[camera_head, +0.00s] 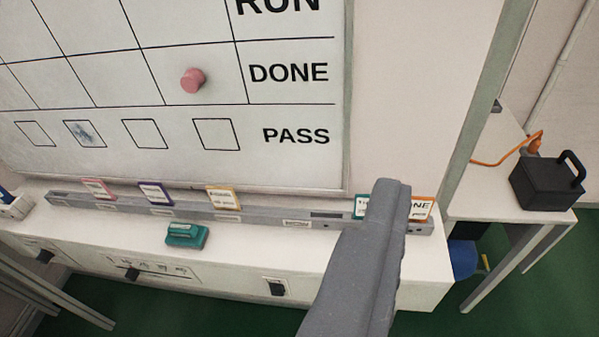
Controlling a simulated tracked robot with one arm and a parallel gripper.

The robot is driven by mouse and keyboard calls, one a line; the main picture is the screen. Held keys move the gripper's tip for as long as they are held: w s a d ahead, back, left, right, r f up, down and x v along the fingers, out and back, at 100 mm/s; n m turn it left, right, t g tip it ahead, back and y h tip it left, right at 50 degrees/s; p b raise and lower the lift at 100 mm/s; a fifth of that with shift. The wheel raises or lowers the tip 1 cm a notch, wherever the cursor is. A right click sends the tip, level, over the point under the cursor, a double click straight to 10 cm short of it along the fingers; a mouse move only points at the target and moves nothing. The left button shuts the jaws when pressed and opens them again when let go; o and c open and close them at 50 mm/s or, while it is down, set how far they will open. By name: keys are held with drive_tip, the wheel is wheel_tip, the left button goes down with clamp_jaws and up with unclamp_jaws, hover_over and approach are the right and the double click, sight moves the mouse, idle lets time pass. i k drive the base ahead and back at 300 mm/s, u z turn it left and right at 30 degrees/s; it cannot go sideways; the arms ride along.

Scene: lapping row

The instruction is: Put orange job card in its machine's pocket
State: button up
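An orange-edged card (421,209) stands at the right end of a long grey rail (265,215) on the white ledge below the board. It is partly hidden behind my gripper; the end of a printed word shows on it. My gripper (391,186) reaches up from the bottom, a grey shape whose tip overlaps the rail's right end in the picture. I cannot tell whether its fingers are apart or whether it touches the orange card. A teal-edged card (360,206) shows just left of the gripper tip.
Pink (98,189), purple (156,194) and yellow (223,197) cards stand along the rail. A teal block (186,235) lies on the ledge (265,254). A pink magnet (193,80) sits on the whiteboard (287,105). A black box (547,183) stands on the right table.

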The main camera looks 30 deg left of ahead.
sight(293, 238)
drive_tip(key=u, duration=0.35)
drive_tip(key=i, duration=0.65)
drive_tip(key=z, duration=0.5)
